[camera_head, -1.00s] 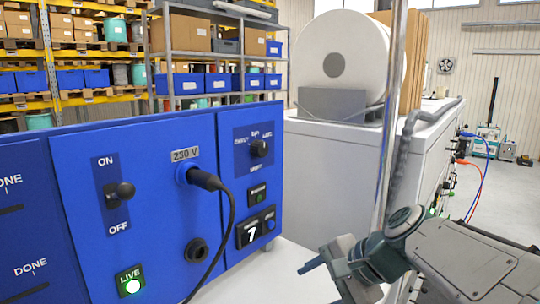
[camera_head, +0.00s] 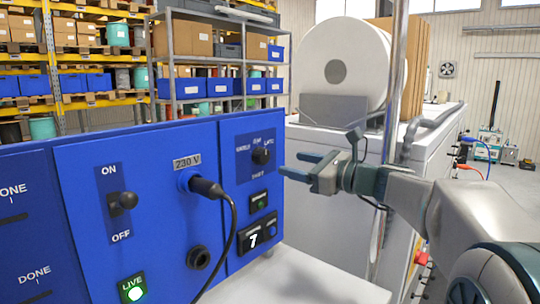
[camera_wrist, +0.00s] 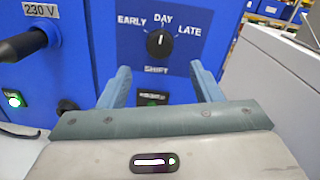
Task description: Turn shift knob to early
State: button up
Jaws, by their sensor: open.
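The shift knob (camera_head: 261,156) is a black round knob on the right section of the blue panel. In the wrist view the knob (camera_wrist: 159,42) has its white mark pointing up at DAY, with EARLY to the left and LATE to the right. My gripper (camera_head: 296,166) is in front of the panel, a little right of the knob and apart from it. In the wrist view its blue-grey fingers (camera_wrist: 163,82) are spread and empty, with the knob above and between them.
A black plug (camera_head: 205,187) with a hanging cable sits in the 230 V socket left of the knob. An ON/OFF switch (camera_head: 123,201) is further left. A metal post (camera_head: 390,120) stands behind my arm.

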aim_at(266, 157)
jog(key=p+x, duration=0.2)
jog(key=x, duration=0.6)
jog(key=shift+w+a, duration=0.15)
jog(key=shift+a, duration=0.05)
jog(key=c, duration=1)
